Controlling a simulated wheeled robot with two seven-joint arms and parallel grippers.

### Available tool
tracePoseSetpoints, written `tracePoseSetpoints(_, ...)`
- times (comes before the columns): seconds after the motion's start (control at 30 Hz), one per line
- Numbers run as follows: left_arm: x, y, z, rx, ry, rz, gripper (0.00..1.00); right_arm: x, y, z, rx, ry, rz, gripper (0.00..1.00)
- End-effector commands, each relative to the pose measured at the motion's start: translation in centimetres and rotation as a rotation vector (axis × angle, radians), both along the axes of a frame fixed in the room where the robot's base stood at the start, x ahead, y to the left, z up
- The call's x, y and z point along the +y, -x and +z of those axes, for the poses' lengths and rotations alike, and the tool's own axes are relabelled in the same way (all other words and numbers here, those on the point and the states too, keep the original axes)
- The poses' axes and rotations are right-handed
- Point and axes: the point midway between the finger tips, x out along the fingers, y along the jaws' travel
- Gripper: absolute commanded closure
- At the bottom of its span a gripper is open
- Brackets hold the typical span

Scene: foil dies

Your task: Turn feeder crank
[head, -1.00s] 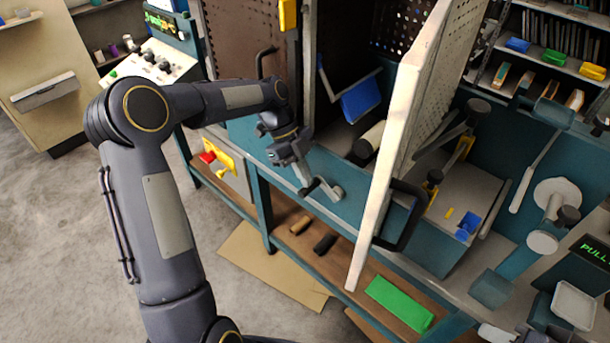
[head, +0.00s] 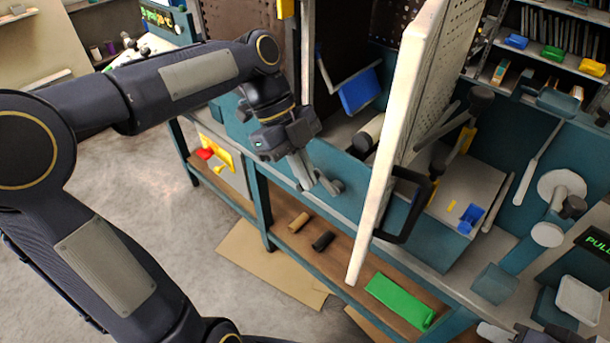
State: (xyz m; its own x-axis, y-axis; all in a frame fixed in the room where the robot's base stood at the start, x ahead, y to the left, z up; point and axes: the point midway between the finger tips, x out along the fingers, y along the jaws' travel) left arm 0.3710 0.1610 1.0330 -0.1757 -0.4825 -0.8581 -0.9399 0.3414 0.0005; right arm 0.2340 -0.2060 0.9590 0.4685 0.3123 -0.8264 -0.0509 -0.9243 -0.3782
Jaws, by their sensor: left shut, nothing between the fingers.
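A small grey crank (head: 332,187) sits on the front of the teal bench in the head view, left of the open pale door. I take it to be the feeder crank. My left gripper (head: 305,180) points down at the crank, with its grey fingers shut and nothing between them. The fingertips overlap the crank's left end in the picture; I cannot tell whether they touch it. The gripper hides part of the crank and the bench front. A grey and dark part at the bottom right edge looks like my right gripper (head: 490,332), mostly cut off.
The open pale door (head: 395,130) with a black handle (head: 410,205) stands just right of the crank. The lower shelf holds a green block (head: 400,302) and two small rolls. Floor at left is clear.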

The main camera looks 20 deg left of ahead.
Motion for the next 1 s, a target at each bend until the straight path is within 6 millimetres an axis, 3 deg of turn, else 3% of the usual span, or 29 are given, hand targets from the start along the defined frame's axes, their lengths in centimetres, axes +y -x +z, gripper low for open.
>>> tracePoseSetpoints(0.27,-0.3,0.2,0.2,0.072,-0.111,0.123,1.0,0.0,0.0,0.7,0.0,0.0,0.0,0.64)
tracePoseSetpoints(0.43,-0.1,-1.9,-0.5,0.17,-0.379,0.463,1.0,0.0,0.0,2.1,0.0,0.0,0.0,0.64)
tracePoseSetpoints(0.63,-0.3,-5.3,-0.6,0.129,-0.644,0.983,1.0,0.0,0.0,3.6,0.0,0.0,0.0,0.64)
tracePoseSetpoints(0.8,-1.0,-7.9,0.0,0.011,-0.716,1.364,1.0,0.0,0.0,4.5,0.0,0.0,0.0,0.64)
tracePoseSetpoints(1.0,-1.5,-9.5,0.5,-0.076,-0.703,1.58,1.0,0.0,0.0,4.8,0.0,0.0,0.0,0.64)
